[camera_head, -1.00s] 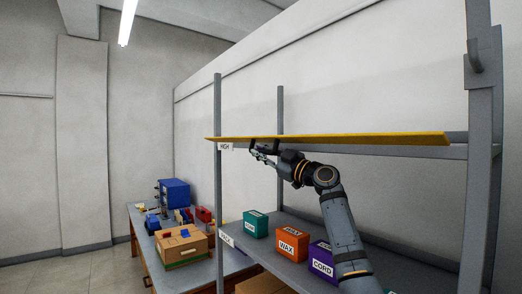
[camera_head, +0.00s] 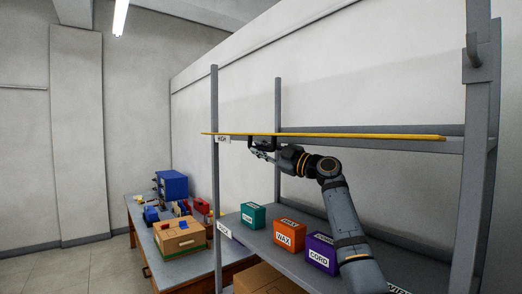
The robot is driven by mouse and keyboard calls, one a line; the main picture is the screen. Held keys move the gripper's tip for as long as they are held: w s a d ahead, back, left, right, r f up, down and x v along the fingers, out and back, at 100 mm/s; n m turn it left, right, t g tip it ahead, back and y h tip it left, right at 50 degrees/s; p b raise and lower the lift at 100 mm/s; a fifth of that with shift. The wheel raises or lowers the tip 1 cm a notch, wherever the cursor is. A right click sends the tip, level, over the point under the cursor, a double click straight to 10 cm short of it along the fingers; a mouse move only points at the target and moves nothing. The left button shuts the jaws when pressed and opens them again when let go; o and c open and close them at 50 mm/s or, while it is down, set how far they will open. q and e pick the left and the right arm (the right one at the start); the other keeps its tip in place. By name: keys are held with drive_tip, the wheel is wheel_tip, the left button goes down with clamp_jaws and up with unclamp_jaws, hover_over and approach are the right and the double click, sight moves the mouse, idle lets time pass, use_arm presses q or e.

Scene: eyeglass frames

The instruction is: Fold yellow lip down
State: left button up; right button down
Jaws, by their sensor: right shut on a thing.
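The yellow lip (camera_head: 350,136) is a long thin strip along the high shelf of the grey rack. It shows almost edge-on and looks close to level, at about the height of the shelf board. My right gripper (camera_head: 260,145) is at the lip's underside, toward its left end, and is shut on the lip. The fingertips are small and partly hidden against the lip. My right arm reaches up to it from the lower right. My left gripper is not in view.
Grey rack posts (camera_head: 215,190) stand at the left and right. Below, a lower shelf holds a teal box (camera_head: 252,216), an orange WAX box (camera_head: 289,236) and a purple CORD box (camera_head: 321,255). A bench (camera_head: 200,272) with boxes stands at the left.

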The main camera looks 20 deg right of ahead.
drive_tip(key=c, duration=1.3)
unclamp_jaws()
drive_tip(key=shift+c, duration=0.2)
drive_tip(key=v, duration=1.2)
